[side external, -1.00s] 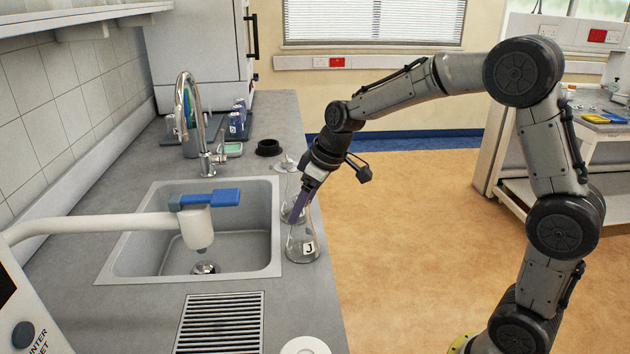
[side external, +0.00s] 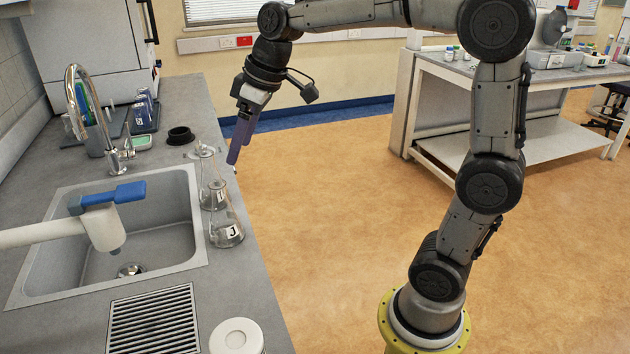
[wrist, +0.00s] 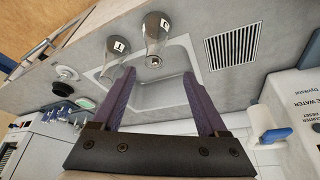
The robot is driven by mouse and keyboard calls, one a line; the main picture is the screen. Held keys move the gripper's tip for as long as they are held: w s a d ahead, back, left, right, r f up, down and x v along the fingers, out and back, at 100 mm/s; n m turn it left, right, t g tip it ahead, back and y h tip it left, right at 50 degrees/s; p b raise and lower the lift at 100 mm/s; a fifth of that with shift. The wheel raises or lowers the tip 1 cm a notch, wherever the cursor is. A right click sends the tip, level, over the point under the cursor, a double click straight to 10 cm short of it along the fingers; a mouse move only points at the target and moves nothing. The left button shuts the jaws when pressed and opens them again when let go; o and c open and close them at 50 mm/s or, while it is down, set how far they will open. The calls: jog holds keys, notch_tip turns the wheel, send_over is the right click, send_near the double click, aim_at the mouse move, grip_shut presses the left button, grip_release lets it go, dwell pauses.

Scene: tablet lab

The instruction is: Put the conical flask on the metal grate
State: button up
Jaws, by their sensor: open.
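Two clear glass conical flasks stand upright on the counter along the sink's right edge in the side view. The nearer flask (side external: 226,232) carries a label like "J"; the farther flask (side external: 212,190) stands just behind it. Both also show in the wrist view, the nearer flask (wrist: 153,47) and the farther flask (wrist: 116,62). The metal grate (side external: 153,322) lies bare on the counter in front of the sink, and it shows in the wrist view (wrist: 233,48). My gripper (side external: 235,155) is open and empty, raised above and right of the flasks. Its purple fingers (wrist: 157,74) are spread.
The sink (side external: 150,250) lies left of the flasks, with a white spout and blue lever (side external: 125,192) over it. A white round lid (side external: 236,337) sits right of the grate. A black ring (side external: 180,136) and curved tap (side external: 85,100) stand behind. The floor edge is close right.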

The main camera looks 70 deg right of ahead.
jog(key=s+a+m, duration=0.1)
jog(key=s+a, duration=0.1)
jog(key=s, duration=0.9)
jog(key=shift+s+f+t+h, duration=0.3)
jog(key=shift+s+f, duration=0.1)
jog(key=shift+f, duration=0.05)
jog(key=shift+o, duration=0.2)
jog(key=s+f+m, duration=0.1)
jog(key=s+f, duration=0.4)
jog(key=s, duration=0.4)
jog(key=shift+s+m+t+h, duration=0.15)
jog(key=shift+m+t+h, duration=0.15)
jog(key=shift+m, duration=0.1)
jog(key=shift+s+f, duration=0.25)
jog(key=shift+s, duration=0.05)
